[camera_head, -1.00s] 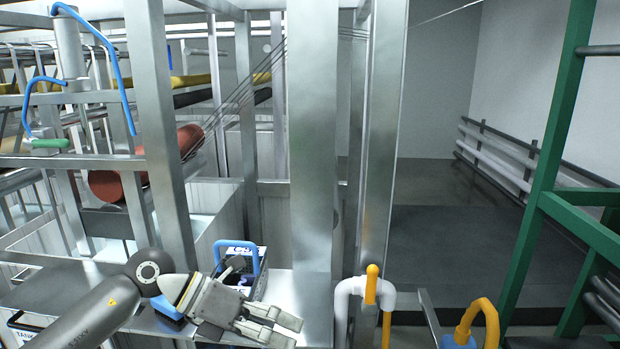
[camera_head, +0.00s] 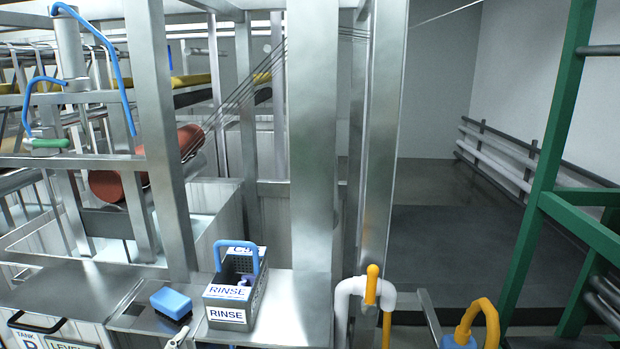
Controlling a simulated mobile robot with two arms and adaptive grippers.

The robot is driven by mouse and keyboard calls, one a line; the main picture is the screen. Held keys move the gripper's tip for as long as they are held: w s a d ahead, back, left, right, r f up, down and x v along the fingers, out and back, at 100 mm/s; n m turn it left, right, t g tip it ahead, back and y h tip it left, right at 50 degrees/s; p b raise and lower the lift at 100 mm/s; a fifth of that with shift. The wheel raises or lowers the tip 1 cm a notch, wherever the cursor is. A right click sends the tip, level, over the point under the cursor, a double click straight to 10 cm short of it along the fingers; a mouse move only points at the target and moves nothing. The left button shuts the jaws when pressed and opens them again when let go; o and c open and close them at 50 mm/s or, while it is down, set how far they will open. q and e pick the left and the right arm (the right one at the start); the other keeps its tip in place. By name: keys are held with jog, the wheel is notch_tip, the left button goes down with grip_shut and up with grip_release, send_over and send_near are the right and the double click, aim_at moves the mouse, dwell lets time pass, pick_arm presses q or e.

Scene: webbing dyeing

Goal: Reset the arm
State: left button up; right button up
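Neither of my grippers shows in the head view, and no arm of mine is clearly in the picture. A grey caddy labelled RINSE (camera_head: 222,293) with a blue handle stands upright on the metal ledge. A blue block like a sponge (camera_head: 171,303) lies to its left. Both are unobstructed. A small pale part (camera_head: 178,338) shows at the bottom edge below the blue block. I cannot tell what it is.
Metal frame posts (camera_head: 313,150) stand close in the middle. A white pipe with a yellow valve handle (camera_head: 372,284) and a yellow hooked handle (camera_head: 480,312) are at the bottom right. A green frame (camera_head: 540,190) stands at right. Tank labels (camera_head: 28,337) show bottom left.

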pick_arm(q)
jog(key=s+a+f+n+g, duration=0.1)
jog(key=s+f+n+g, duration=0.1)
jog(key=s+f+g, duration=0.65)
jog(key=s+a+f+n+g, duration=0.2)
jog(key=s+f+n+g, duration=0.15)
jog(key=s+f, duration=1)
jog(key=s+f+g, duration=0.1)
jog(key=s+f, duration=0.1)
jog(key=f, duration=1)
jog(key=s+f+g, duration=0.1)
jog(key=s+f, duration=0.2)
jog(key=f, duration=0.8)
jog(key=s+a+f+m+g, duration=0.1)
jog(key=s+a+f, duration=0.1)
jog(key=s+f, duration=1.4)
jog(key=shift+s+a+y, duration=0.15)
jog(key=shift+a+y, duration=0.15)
